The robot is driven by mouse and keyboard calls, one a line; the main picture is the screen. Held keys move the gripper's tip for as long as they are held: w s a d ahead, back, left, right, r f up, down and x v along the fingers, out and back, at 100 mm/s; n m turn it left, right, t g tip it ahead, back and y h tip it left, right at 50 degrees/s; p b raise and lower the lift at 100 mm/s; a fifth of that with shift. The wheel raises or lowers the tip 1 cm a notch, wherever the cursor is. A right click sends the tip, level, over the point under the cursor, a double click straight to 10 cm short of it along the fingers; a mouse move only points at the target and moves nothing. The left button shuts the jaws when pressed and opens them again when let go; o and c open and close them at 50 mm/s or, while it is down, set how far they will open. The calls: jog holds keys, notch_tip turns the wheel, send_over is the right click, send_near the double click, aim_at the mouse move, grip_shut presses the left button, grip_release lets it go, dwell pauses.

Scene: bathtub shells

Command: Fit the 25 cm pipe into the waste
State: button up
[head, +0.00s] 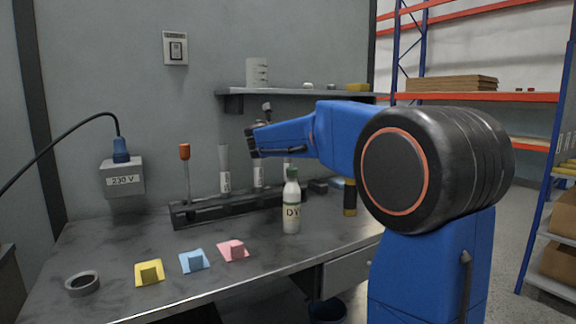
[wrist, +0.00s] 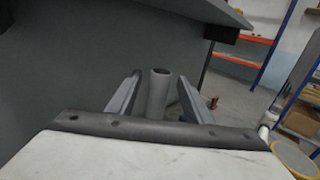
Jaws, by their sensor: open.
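Several pale pipes with labels stand upright in a dark rack (head: 240,205) on the workbench. One is a left pipe (head: 224,168), another is a middle pipe (head: 258,176) just below my gripper (head: 251,143). A further one is partly hidden behind a bottle. I cannot tell which pipe is 25 cm long. In the wrist view a grey, hollow pipe (wrist: 158,96) stands between the two open fingers of my gripper (wrist: 158,92), with a gap showing on each side. I cannot make out the waste for certain in either view.
A white bottle (head: 291,205) stands in front of the rack. An orange-handled tool (head: 185,165) stands in its left end. Yellow (head: 149,272), blue (head: 193,262) and pink (head: 233,250) pieces and a dark ring (head: 82,283) lie in front. A shelf (head: 300,93) overhangs behind.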

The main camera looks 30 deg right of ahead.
jog(key=shift+x, duration=0.8)
grip_shut()
